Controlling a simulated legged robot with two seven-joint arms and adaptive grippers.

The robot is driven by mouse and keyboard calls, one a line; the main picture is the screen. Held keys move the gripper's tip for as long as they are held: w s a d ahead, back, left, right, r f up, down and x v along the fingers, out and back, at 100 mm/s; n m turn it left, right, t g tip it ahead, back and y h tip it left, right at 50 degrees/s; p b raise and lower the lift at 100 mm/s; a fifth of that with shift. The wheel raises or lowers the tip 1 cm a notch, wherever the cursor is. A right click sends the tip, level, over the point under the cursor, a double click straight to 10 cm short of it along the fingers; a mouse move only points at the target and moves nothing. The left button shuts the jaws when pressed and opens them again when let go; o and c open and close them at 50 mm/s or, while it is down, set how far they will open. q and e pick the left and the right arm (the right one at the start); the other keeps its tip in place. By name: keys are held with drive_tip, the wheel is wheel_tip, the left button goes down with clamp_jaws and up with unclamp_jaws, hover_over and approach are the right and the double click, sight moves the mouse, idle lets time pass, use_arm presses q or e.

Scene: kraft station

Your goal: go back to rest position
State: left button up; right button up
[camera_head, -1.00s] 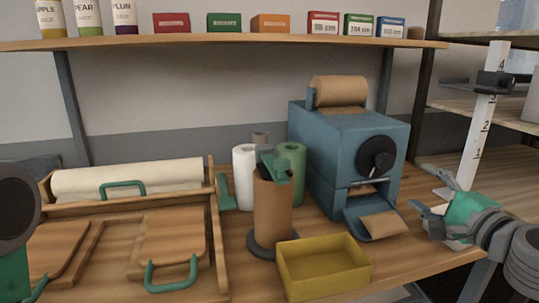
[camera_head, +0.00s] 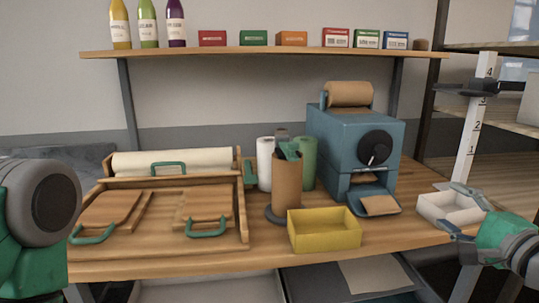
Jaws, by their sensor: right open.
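My right gripper (camera_head: 462,213) is at the right edge of the table, open, with its fingers pointing left. Its fingers are beside and partly in front of a small white tray (camera_head: 437,207); I cannot tell whether they touch it. My left arm shows at the left edge as a grey and green link; the left gripper itself is out of view.
The wooden table (camera_head: 180,262) holds a yellow box (camera_head: 325,240), a brown paper roll on a stand (camera_head: 287,185), a blue dispenser (camera_head: 340,140), and a wooden tray with green-handled lids (camera_head: 207,205). A shelf (camera_head: 260,51) with bottles and boxes hangs behind. A numbered white post (camera_head: 470,140) stands right.

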drive_tip(key=s+a+f+n+g+y, duration=0.1)
drive_tip(key=s+a+f+n+g, duration=0.15)
drive_tip(key=f, duration=0.45)
drive_tip(key=s+a+f+n+g, duration=0.2)
drive_tip(key=a+f+n+g, duration=0.15)
drive_tip(key=f, duration=0.35)
drive_tip(key=s+a+f+n+g+y, duration=0.1)
drive_tip(key=s+a+f+n+g, duration=0.2)
drive_tip(key=f, duration=0.5)
drive_tip(key=s+f+n+g+h, duration=0.3)
drive_tip(key=s+f+n+g, duration=0.5)
drive_tip(key=s+f, duration=0.9)
drive_tip(key=s+n, duration=0.2)
drive_tip(key=shift+s+a+h, duration=0.25)
drive_tip(key=shift+s+h, duration=0.05)
drive_tip(key=shift+h, duration=0.1)
